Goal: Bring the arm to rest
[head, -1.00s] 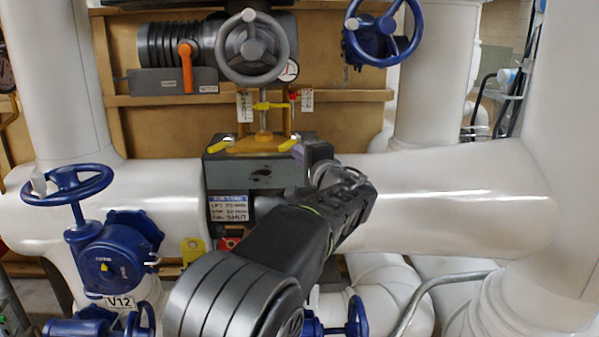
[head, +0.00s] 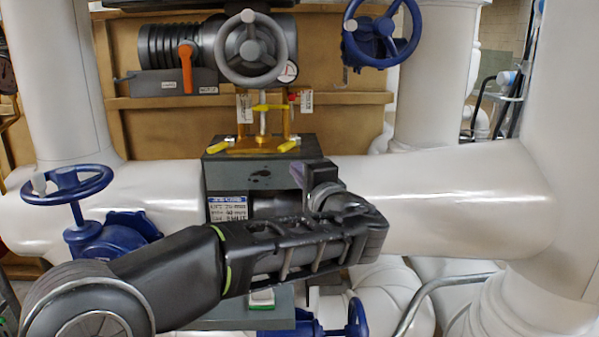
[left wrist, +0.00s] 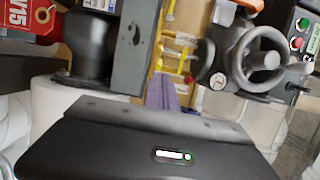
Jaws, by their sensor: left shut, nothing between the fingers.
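My left arm comes in from the lower left of the head view and reaches across the middle. My left gripper (head: 318,172) is at its far end, in front of the right side of a grey box (head: 262,172) on the white pipe. The purple-grey fingers are shut with nothing between them. The fingers also show in the left wrist view (left wrist: 165,92), pointing toward the yellow fittings. Whether they touch the box is unclear. My right gripper is not in view.
A grey handwheel (head: 251,48) with an orange lever (head: 186,66) is above. Blue handwheels stand at left (head: 67,186) and upper right (head: 381,30). A large white pipe (head: 450,200) crosses behind my arm. A red tag (left wrist: 34,20) hangs at left in the wrist view.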

